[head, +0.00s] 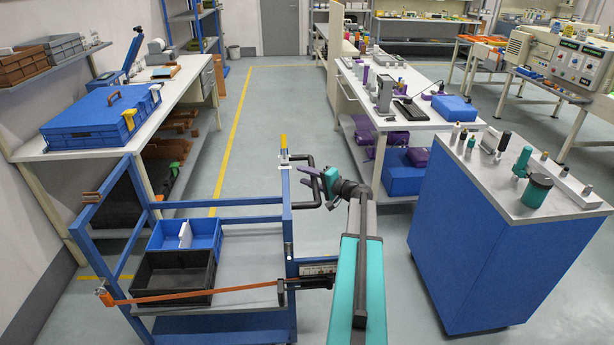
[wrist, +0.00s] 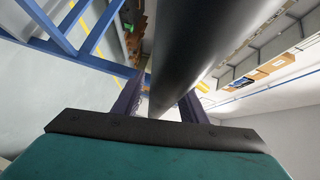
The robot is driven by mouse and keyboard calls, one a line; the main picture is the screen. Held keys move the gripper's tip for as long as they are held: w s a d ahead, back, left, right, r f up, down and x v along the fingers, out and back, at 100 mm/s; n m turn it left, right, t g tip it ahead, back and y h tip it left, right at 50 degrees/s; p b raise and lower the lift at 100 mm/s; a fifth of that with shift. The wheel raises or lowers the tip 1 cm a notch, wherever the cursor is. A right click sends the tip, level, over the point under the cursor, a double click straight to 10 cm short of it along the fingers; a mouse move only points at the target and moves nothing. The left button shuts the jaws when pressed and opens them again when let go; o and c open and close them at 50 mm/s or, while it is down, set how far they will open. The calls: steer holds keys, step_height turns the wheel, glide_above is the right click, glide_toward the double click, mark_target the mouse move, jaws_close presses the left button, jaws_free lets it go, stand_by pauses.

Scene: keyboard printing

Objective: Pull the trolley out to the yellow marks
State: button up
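The trolley (head: 292,225) is a blue tube frame with shelves at the lower left of the head view, beside the left bench. A black handle (head: 315,158) bends out from its right post, which has a yellow top. My gripper (head: 307,176) is at this handle, fingers pointing left. In the wrist view a thick black bar (wrist: 215,50), apparently the handle, passes close in front of the lens, between or just beyond my gripper's fingers (wrist: 160,97). The fingers look spread apart; contact is not clear. Yellow floor lines (head: 231,148) run behind the trolley, with a short piece (head: 105,277) at its left.
The trolley carries a blue bin (head: 207,228) and a black bin (head: 150,281); an orange strap (head: 200,293) crosses its front. A blue cabinet (head: 455,245) stands at the right. A bench (head: 425,122) stands behind my arm. Clear floor (head: 275,110) lies beyond the trolley.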

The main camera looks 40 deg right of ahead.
jaws_close()
stand_by(0.3)
